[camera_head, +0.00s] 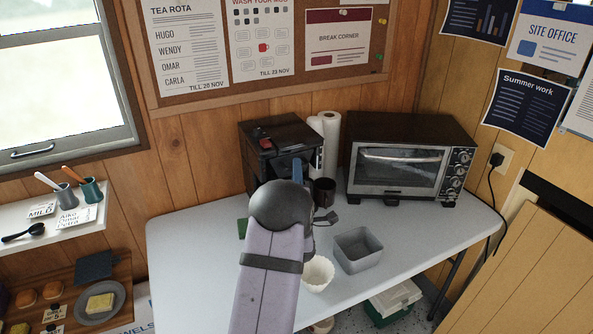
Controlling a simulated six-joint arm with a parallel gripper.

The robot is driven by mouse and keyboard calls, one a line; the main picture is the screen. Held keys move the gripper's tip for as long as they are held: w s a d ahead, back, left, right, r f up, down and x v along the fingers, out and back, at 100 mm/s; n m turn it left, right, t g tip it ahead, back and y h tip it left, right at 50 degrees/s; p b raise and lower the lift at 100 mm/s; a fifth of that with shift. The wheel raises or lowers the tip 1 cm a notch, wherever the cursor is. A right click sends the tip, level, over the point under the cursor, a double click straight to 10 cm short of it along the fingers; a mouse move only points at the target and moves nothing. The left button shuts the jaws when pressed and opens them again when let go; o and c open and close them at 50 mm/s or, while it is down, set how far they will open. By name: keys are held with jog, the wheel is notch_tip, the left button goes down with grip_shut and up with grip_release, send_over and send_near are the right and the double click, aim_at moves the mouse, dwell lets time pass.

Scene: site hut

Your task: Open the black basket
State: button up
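A black boxy appliance (254,158) stands at the back of the white table, against the wooden wall. My arm covers much of its front, so I cannot make out a separate black basket or tell whether one is open or shut. My gripper is mostly hidden behind my arm's dark rounded joint, in front of the appliance. A blue-grey upright piece shows above that joint, and I cannot tell what it belongs to. The finger opening and any contact with the appliance are hidden.
A toaster oven (400,167) stands at the right, with a paper roll (327,140) and dark mug (324,192) between. A grey bin (358,262) and cream fluted bowl (318,274) sit in front. The left of the white table (185,245) is clear.

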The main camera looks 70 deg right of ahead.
jog(key=shift+w+d, duration=0.1)
jog(key=shift+d, duration=0.1)
grip_shut()
jog(key=s+a+b, duration=0.4)
jog(key=s+a, duration=0.5)
jog(key=shift+s+a, duration=0.15)
jog(key=shift+s, duration=0.05)
grip_release()
jog(key=shift+a, duration=0.1)
